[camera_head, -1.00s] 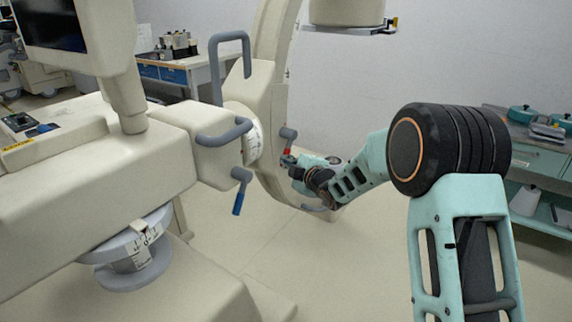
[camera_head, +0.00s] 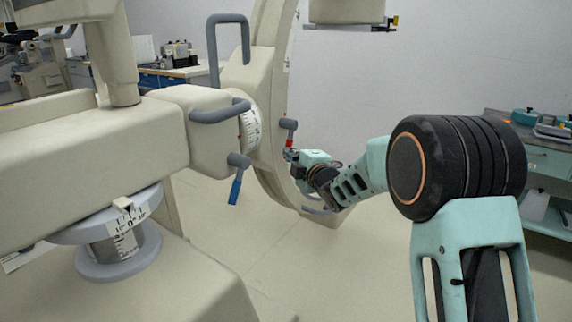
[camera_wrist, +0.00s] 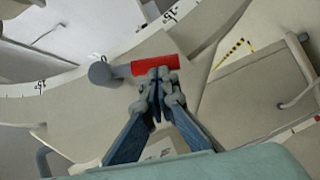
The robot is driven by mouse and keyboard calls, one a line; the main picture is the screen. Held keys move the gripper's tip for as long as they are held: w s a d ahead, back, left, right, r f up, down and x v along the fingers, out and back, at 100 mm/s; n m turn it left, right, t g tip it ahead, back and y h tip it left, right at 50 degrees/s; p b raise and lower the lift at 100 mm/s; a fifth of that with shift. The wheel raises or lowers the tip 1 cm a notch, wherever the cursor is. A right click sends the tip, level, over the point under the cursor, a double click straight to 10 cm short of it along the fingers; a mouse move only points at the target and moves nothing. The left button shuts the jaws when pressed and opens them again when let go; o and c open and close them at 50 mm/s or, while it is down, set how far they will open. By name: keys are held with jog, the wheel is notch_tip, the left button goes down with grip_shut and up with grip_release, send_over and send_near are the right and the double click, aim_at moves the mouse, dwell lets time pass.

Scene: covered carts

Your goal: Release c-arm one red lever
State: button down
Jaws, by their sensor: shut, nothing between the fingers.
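The c-arm's red lever (camera_wrist: 155,65) shows in the wrist view as a red grip on a grey pivot, lying nearly level across the upper middle. In the head view only a small red part of the lever (camera_head: 289,143) shows, below its grey pivot. My gripper (camera_wrist: 158,76) is shut and empty, its fingertips at the lower edge of the red grip; I cannot tell if they touch it. In the head view my gripper (camera_head: 292,156) is just below the red part, small and partly hidden. A blue lever (camera_head: 235,190) hangs from a grey pivot to the left.
The cream c-arm (camera_head: 262,85) curves behind the levers, with grey handles (camera_head: 221,112) on its left. The machine body (camera_head: 90,150) fills the left side. A teal cabinet (camera_head: 548,165) stands at right. Open floor (camera_head: 300,260) lies below my arm.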

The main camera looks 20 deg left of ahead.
jog(key=w+d+f+b, duration=0.1)
jog(key=w+d+b, duration=0.1)
jog(key=w+b, duration=0.3)
jog(key=shift+w+f+n+t+b, duration=0.3)
jog(key=shift+w+f+n+b, duration=0.1)
jog(key=shift+b, duration=0.25)
dwell(0.4)
dwell(0.4)
